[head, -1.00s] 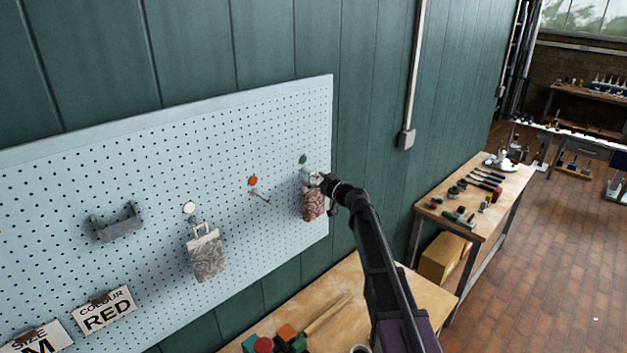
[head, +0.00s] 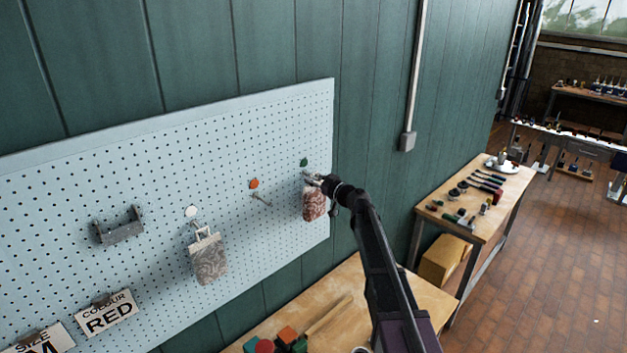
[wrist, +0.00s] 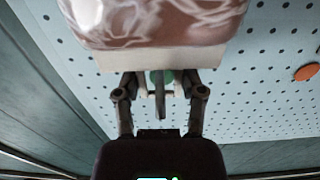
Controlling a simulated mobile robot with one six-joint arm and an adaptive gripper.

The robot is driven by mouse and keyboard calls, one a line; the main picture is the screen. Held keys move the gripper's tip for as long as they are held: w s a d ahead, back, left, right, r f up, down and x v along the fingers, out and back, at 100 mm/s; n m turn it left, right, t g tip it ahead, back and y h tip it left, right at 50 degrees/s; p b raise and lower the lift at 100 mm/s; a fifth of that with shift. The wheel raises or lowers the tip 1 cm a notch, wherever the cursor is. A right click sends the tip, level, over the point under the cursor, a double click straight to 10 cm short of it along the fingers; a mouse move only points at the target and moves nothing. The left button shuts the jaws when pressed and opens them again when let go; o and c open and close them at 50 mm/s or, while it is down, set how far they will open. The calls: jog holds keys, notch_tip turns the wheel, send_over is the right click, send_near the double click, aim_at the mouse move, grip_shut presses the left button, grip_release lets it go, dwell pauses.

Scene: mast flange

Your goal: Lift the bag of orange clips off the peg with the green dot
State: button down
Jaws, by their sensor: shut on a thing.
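The bag (head: 314,205), clear with reddish-orange contents, hangs at the right end of the pegboard, below the green dot (head: 304,162). In the wrist view the bag (wrist: 155,18) fills the top, with its pale header card (wrist: 160,58) beneath. My gripper (head: 319,181) is at the top of the bag, shut on its header card. The fingers also show in the wrist view (wrist: 159,78). A grey peg (wrist: 159,100) shows between them, with the green dot (wrist: 167,77) partly hidden behind. I cannot tell whether the card is still around the peg.
An empty peg (head: 261,200) sits under an orange dot (head: 254,184). A grey bag (head: 208,260) hangs under a white dot (head: 191,212). A grey bracket (head: 120,228) is farther left. A wooden bench (head: 345,310) with coloured blocks stands below the board.

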jog(key=shift+r, duration=0.3)
dwell(0.5)
jog(key=v, duration=0.8)
dwell(1.2)
jog(key=shift+f, duration=0.15)
dwell(0.3)
notch_tip(320, 180, down, 24)
jog(key=b, duration=2.4)
jog(key=shift+f, duration=0.15)
